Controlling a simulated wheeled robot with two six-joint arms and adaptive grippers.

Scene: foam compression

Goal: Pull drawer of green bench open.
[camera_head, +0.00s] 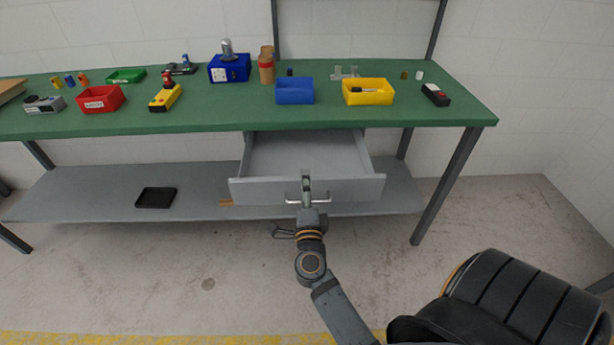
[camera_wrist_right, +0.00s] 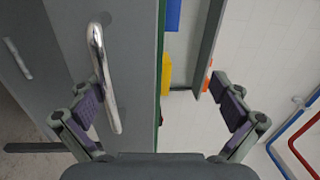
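The green bench (camera_head: 215,118) has a grey drawer (camera_head: 345,189) under its top. The drawer stands pulled out, and its empty-looking interior shows in the head view. A metal bar handle (camera_head: 292,198) is on the drawer front; it also shows in the right wrist view (camera_wrist_right: 97,62). My right gripper (camera_head: 307,186) is at the handle in the head view. In the right wrist view, its fingers (camera_wrist_right: 160,105) are spread wide, with the handle close by the left finger. I cannot tell whether they touch. My left gripper is not in view.
On the bench top stand a blue bin (camera_head: 294,91), a yellow bin (camera_head: 368,95), a red bin (camera_head: 98,100) and several tools. A black tray (camera_head: 156,197) lies on the lower shelf (camera_head: 80,195). The floor (camera_head: 190,275) before the bench is clear.

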